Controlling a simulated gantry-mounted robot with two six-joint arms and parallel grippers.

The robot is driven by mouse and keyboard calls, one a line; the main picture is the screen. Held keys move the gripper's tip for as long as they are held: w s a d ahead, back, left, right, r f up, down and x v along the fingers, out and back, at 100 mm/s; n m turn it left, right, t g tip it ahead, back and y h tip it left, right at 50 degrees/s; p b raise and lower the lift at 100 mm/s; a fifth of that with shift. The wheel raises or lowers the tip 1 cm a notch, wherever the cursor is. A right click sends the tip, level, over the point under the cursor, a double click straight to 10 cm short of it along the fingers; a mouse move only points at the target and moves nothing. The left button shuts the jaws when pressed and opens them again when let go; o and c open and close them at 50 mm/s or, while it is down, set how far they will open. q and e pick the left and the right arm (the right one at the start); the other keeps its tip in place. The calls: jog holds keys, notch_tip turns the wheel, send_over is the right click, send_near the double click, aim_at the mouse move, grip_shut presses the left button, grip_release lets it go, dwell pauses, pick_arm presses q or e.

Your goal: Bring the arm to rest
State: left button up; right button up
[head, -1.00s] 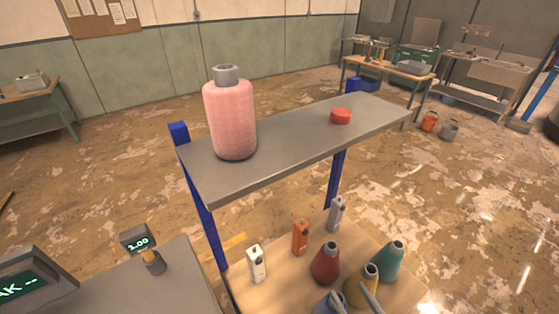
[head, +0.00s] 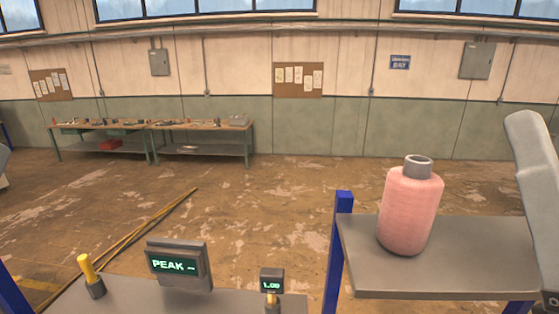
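In the head view one of my arm links (head: 535,190) comes in at the right edge, in front of the right end of the grey shelf (head: 450,280). No gripper of mine shows, so I cannot see whether either is open or holds anything. A pink bottle-shaped vessel (head: 409,210) with a grey neck stands upright on the left part of the shelf.
A grey bench (head: 215,303) at the bottom carries a display reading PEAK (head: 176,264), a small 1.00 display (head: 271,281) and a yellow-handled lever (head: 89,275). Long workbenches (head: 150,127) stand along the far wall. Open floor lies between.

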notch_tip(320, 180, up, 17)
jog(key=a+n+y+p, duration=0.2)
jog(key=n+y+p, duration=0.2)
jog(key=p, duration=1.3)
jog(key=shift+w+a+n+g, duration=0.15)
jog(key=shift+w+n+g, duration=0.3)
jog(key=shift+n, duration=0.55)
